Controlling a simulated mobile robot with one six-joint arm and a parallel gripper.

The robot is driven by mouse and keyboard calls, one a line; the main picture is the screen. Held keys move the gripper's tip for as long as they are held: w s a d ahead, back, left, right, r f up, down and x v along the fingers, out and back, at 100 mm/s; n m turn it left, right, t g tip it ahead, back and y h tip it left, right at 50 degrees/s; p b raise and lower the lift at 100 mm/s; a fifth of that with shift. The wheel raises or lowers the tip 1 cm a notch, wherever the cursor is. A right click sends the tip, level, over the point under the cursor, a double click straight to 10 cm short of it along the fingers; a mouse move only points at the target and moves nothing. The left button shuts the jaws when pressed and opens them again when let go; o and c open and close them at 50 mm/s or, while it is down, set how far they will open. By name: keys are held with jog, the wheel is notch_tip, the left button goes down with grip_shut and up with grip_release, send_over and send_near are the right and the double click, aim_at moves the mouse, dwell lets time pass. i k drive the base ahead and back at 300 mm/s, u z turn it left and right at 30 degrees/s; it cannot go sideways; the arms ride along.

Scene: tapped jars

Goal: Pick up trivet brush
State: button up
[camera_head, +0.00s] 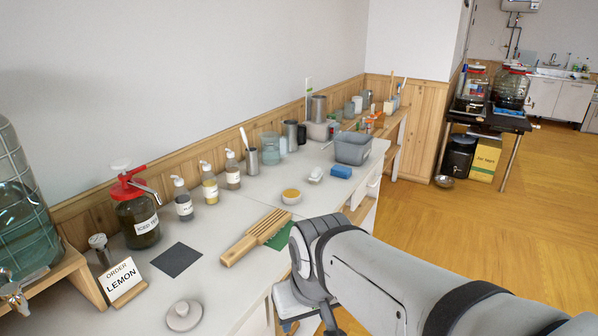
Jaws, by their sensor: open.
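A light wooden slatted piece with a rounded handle (257,237), the likely trivet brush, lies flat on the white counter. Its handle end points to the lower left, and its right side borders a green mat (281,236). My gripper (297,305) hangs low at the bottom of the view, past the counter's front edge and below and right of the wooden piece. It is open, and its fingertips are hard to make out. It is apart from the wooden piece.
Pump bottles (209,186) and a red-topped jar (137,215) line the wall. A yellow-topped dish (291,196) sits behind it.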

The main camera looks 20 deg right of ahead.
aim_at(316, 174)
jog(key=z, duration=1.75)
jog(key=k, duration=0.75)
jog(key=u, duration=1)
jog(key=i, duration=1)
jog(key=z, duration=0.05)
